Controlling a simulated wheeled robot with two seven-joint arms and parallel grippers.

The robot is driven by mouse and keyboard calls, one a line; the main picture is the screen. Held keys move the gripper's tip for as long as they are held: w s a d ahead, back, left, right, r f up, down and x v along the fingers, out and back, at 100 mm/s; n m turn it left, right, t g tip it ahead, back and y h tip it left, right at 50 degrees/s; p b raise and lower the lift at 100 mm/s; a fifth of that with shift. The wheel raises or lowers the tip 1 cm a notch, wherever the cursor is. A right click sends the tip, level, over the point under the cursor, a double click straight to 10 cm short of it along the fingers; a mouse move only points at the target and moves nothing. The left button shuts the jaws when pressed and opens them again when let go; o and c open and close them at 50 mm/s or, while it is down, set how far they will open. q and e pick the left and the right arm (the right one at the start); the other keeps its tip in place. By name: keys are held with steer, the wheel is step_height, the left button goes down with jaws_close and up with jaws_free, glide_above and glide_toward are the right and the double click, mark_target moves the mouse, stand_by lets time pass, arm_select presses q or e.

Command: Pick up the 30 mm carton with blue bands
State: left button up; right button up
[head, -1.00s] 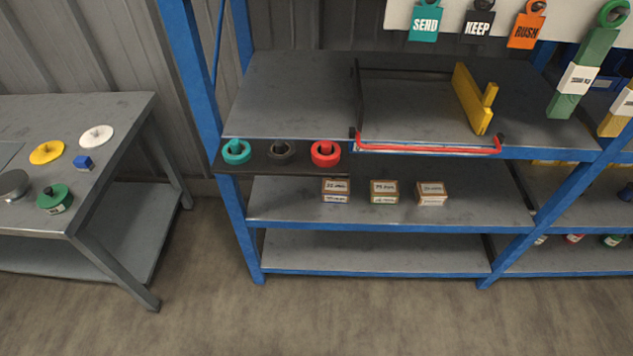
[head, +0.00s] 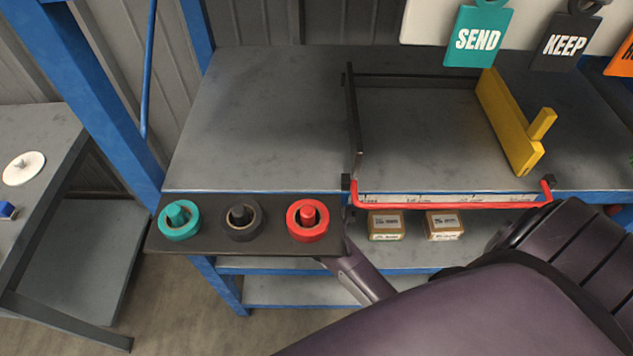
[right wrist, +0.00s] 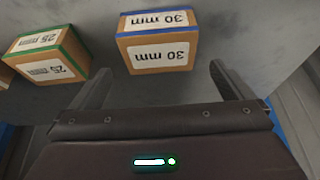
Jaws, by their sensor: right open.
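The 30 mm carton with blue bands (right wrist: 158,45) shows in the right wrist view, with its labels upside down. It sits on the grey shelf, just ahead of my right gripper (right wrist: 160,75). The gripper is open and empty, its fingers spread wider than the carton and roughly centred on it. I cannot tell if the fingertips reach beside it. In the head view this carton and my right gripper are hidden behind the dark tray and my arm. My left gripper is not in view.
A green-banded 25 mm carton (right wrist: 45,58) stands beside it; it also shows in the head view (head: 386,226). Another carton (head: 443,225) stands further right. Above are a dark tray (head: 335,240) with teal, black and red ring pieces, and a red bar (head: 450,206).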

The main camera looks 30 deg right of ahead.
steer(key=shift+x, duration=1)
steer(key=b+x, duration=0.1)
steer(key=x, duration=0.3)
steer(key=shift+s+a, duration=0.1)
steer(key=shift+s, duration=0.05)
steer(key=shift+f, duration=0.45)
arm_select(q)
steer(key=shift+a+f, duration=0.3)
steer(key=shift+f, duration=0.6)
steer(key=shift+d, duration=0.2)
arm_select(e)
steer(key=shift+r, duration=0.1)
steer(key=c, duration=0.9)
